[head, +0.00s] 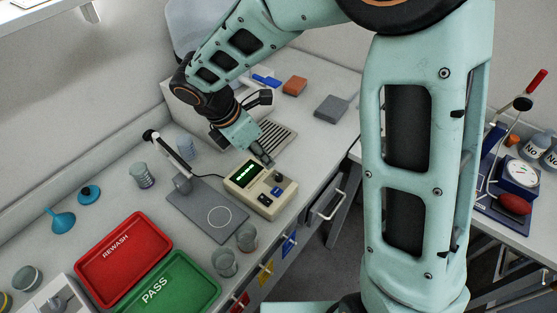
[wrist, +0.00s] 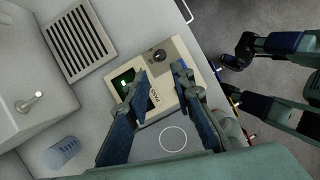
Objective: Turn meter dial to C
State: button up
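The meter (head: 249,178) is a beige box with a dark green-lit display, standing on the counter. Its dial (head: 279,177) is a small dark round knob on the top right of its face. The wrist view also shows the dial (wrist: 160,56), just beyond the fingertips. The letters around it are too small to read, so I cannot tell its setting. My gripper (wrist: 161,71) is open and empty above the meter, its two fingers apart on either side of the face below the dial. In the head view my gripper (head: 263,156) is over the meter's far edge.
A probe stand (head: 211,207) with a grey plate is left of the meter. Glass beakers (head: 247,238) stand near the front edge. A red tray (head: 125,257) and a green tray (head: 172,286) lie left.

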aim_at(279, 176)
jog(key=x, duration=1)
jog(key=shift+f, duration=0.35)
jog(key=shift+c, duration=0.4)
grip_shut()
